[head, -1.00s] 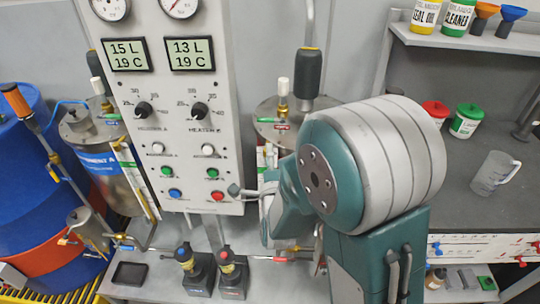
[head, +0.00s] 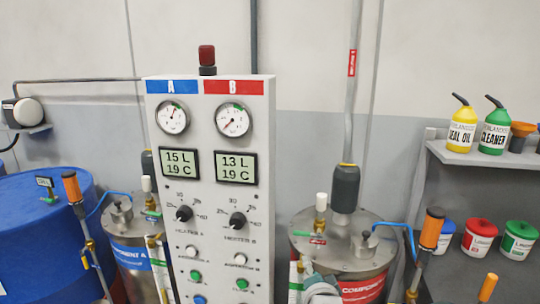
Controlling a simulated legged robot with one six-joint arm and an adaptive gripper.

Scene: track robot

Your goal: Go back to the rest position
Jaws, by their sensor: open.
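A small pale teal and grey piece of my arm (head: 320,290) shows at the bottom edge of the head view, in front of the component B tank (head: 362,288). My gripper itself cannot be made out in this view. The control panel (head: 262,130) stands left of centre, with two gauges, two displays reading 15 L 19 C and 13 L 19 C, and two heater knobs. Its lower buttons are partly cut off by the bottedge of the picture.
A blue drum (head: 40,235) and the component A tank (head: 128,255) stand on the left. On the right, a shelf (head: 480,158) holds bottles, with red and green tubs below. Orange-handled valves (head: 432,228) rise near the tank.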

